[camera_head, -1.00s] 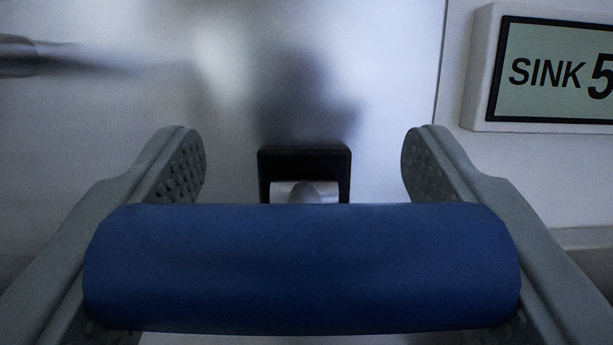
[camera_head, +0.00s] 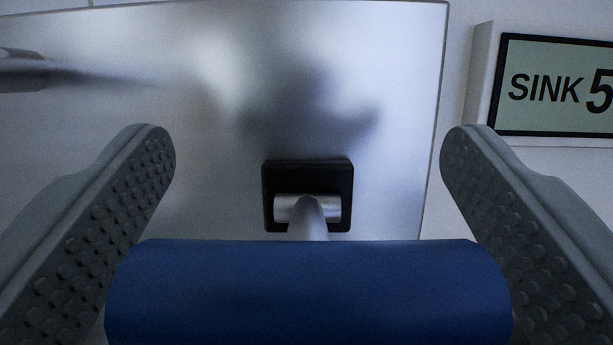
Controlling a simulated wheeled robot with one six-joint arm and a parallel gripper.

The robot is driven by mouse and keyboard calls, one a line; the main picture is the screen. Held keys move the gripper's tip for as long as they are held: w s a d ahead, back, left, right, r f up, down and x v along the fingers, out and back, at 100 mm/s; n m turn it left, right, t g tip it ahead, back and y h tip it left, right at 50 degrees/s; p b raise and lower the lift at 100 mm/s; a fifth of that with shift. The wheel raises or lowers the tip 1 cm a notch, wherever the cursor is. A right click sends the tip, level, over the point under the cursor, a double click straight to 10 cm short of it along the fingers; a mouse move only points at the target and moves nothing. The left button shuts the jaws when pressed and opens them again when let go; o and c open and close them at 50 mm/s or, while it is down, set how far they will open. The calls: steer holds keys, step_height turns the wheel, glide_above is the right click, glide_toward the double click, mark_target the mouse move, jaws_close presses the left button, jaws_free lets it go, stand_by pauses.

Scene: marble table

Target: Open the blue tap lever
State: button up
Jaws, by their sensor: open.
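The blue tap lever (camera_head: 308,290) is a thick blue cylinder lying across the lower middle of the view. A metal stem (camera_head: 312,220) runs from behind it to a black square mount (camera_head: 308,168) on a brushed metal panel. My gripper (camera_head: 308,190) is open, with its studded grey fingers to the left and right of the lever. A gap shows between the fingertips and the lever's ends. The lower part of the lever is cut off by the picture edge.
The metal panel (camera_head: 130,150) fills the background behind the lever. A sign reading "SINK 5" (camera_head: 560,85) is on the pale wall at the right. A blurred metal bar (camera_head: 22,72) sticks in at the upper left.

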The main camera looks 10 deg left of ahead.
step_height(320, 180, up, 9)
steer(key=shift+r, duration=0.1)
stand_by(0.3)
steer(key=shift+s, duration=0.1)
stand_by(0.3)
